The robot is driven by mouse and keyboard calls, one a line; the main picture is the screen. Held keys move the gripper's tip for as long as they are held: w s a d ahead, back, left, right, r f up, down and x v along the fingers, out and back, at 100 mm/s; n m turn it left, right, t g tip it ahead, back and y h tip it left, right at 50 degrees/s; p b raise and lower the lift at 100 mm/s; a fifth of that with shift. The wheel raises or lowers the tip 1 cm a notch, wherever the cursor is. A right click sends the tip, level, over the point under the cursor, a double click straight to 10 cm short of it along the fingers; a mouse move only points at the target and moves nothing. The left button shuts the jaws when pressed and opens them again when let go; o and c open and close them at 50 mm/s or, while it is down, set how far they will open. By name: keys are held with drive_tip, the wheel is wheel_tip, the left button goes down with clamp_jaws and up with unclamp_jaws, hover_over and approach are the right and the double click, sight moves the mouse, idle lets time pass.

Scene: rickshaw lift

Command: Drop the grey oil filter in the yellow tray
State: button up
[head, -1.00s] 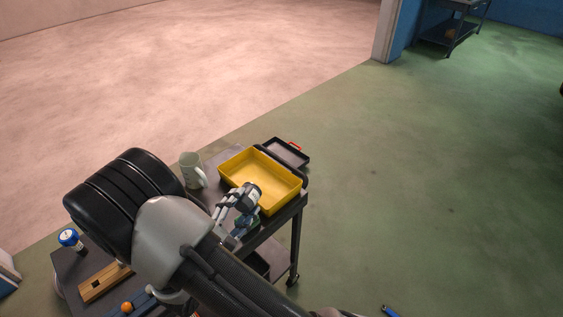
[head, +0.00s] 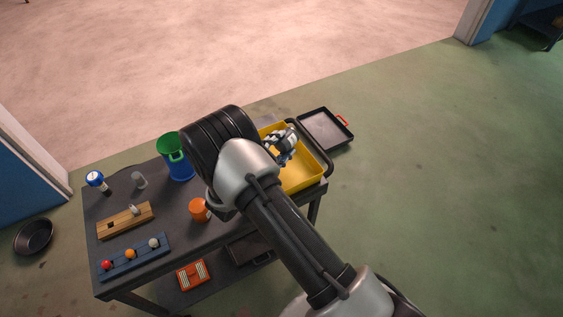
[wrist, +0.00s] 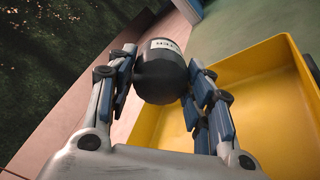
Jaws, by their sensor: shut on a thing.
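My gripper (wrist: 158,92) is shut on the grey oil filter (wrist: 162,75), a dark cylinder with a white label, seen in the wrist view between the fingers. In the head view my gripper (head: 284,145) is over the left part of the yellow tray (head: 305,182), with the filter hard to make out. The yellow tray also fills the right of the wrist view (wrist: 262,95), empty where it shows. The filter appears near the tray's rim in that view; I cannot tell its exact height. My arm hides part of the tray in the head view.
The tray sits at the right end of a dark cart (head: 145,208). A black tray with a red handle (head: 325,130) lies beyond it. A blue and green container (head: 175,160), an orange cup (head: 198,209), a wooden block (head: 125,220) and a blue rack (head: 133,257) stand left.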

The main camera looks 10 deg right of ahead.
drive_tip(key=shift+f, duration=0.6)
drive_tip(key=o, duration=1.2)
drive_tip(key=shift+o, duration=0.2)
drive_tip(key=shift+r, duration=0.1)
wheel_tip(320, 180, up, 10)
drive_tip(key=shift+f, duration=0.1)
drive_tip(key=shift+d, duration=0.1)
